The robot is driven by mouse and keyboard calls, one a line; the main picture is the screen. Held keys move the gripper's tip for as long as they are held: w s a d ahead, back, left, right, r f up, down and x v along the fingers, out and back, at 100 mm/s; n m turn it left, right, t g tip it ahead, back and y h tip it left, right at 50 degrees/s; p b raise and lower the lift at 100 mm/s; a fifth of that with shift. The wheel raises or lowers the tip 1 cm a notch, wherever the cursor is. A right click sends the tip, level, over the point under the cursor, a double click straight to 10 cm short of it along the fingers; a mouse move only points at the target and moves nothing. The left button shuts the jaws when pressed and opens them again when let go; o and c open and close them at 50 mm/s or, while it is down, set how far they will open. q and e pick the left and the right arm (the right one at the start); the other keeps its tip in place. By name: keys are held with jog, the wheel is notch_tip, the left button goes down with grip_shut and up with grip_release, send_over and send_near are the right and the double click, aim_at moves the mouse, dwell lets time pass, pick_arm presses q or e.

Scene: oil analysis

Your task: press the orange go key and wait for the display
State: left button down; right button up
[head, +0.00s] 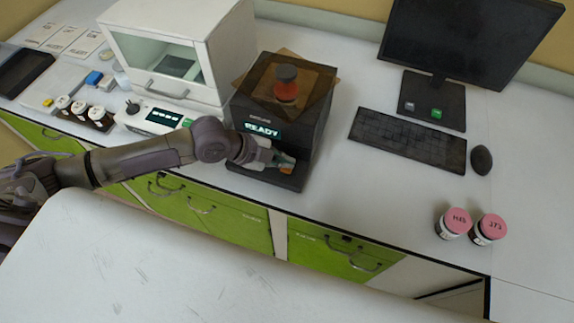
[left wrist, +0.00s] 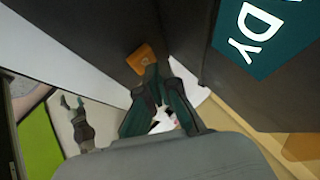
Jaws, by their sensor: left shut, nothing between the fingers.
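The black analyser (head: 275,130) stands on the bench with its display (head: 263,131) reading READY; part of the display also shows in the left wrist view (left wrist: 262,32). A bottle with an orange-red body and dark cap (head: 286,84) is in its top. The orange go key (head: 287,169) is low on the front; in the left wrist view the key (left wrist: 142,58) lies just beyond the fingertips. My left gripper (head: 284,161) is shut and empty, its tips (left wrist: 150,75) at the key's edge. I cannot tell whether they touch it. My right gripper is not in view.
A white cabinet instrument (head: 218,35) stands left of the analyser. Several small jars (head: 80,107) sit further left. A monitor (head: 455,40), keyboard (head: 420,139) and mouse (head: 481,160) are at the right. Two pink-lidded jars (head: 459,220) stand near the front edge.

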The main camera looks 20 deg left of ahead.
pick_arm(q)
jog(key=shift+f+b, duration=0.35)
jog(key=shift+f, duration=0.2)
dwell(0.6)
jog(key=shift+r, duration=0.1)
jog(key=shift+r+p, duration=0.85)
jog(key=shift+r, duration=0.05)
notch_tip(320, 180, up, 5)
jog(key=p, duration=0.4)
dwell(0.5)
dwell(0.4)
